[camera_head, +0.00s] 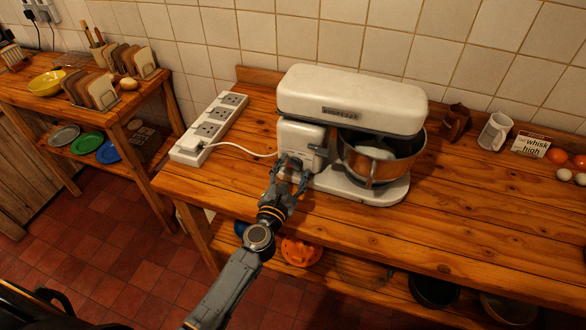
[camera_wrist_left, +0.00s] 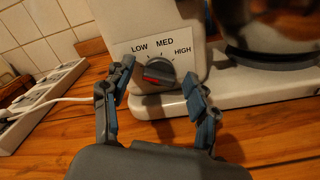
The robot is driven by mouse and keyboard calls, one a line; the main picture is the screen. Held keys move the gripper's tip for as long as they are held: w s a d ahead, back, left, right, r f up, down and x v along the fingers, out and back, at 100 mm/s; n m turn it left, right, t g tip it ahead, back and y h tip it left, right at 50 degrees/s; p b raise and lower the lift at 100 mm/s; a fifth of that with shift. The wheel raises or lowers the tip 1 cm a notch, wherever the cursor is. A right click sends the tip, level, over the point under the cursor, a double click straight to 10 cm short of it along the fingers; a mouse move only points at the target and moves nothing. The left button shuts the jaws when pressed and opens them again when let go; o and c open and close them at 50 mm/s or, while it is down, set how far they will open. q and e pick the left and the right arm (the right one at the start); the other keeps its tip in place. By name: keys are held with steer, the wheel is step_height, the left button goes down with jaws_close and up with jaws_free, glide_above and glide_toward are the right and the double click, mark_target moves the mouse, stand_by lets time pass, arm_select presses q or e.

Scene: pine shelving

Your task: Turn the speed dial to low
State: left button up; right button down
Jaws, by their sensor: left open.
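The white stand mixer (camera_head: 350,98) stands on the wooden counter, its head lowered over a metal bowl (camera_head: 372,165). Its dark round speed dial (camera_wrist_left: 158,73) sits on a white plate (camera_wrist_left: 128,50) marked LOW, MED and HIGH from left to right. A red mark shows across the dial; I cannot tell for certain which label it points to. My left gripper (camera_head: 288,172) is open in front of the dial. In the left wrist view its fingers (camera_wrist_left: 160,80) are on either side of the dial, and contact is not clear. In the head view the gripper partly hides the dial. My right gripper is not in view.
A white power strip (camera_head: 210,128) lies left of the mixer, with a white cord (camera_head: 240,148) running to it. A jug (camera_head: 494,131), a "whisk high" card (camera_head: 531,144) and eggs stand at right. The counter (camera_head: 470,230) is clear at front right.

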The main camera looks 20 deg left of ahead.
arm_select(q)
steer(key=shift+w, duration=0.1)
steer(key=c, duration=1.1)
steer(key=shift+c, duration=0.2)
steer(key=shift+m, duration=0.3)
steer(key=m+p, duration=0.1)
steer(key=m, duration=0.1)
steer(key=shift+m, duration=0.3)
steer(key=shift+d+f+m+p, duration=0.1)
steer(key=shift+m+p, duration=0.5)
steer(key=shift+m, duration=1.7)
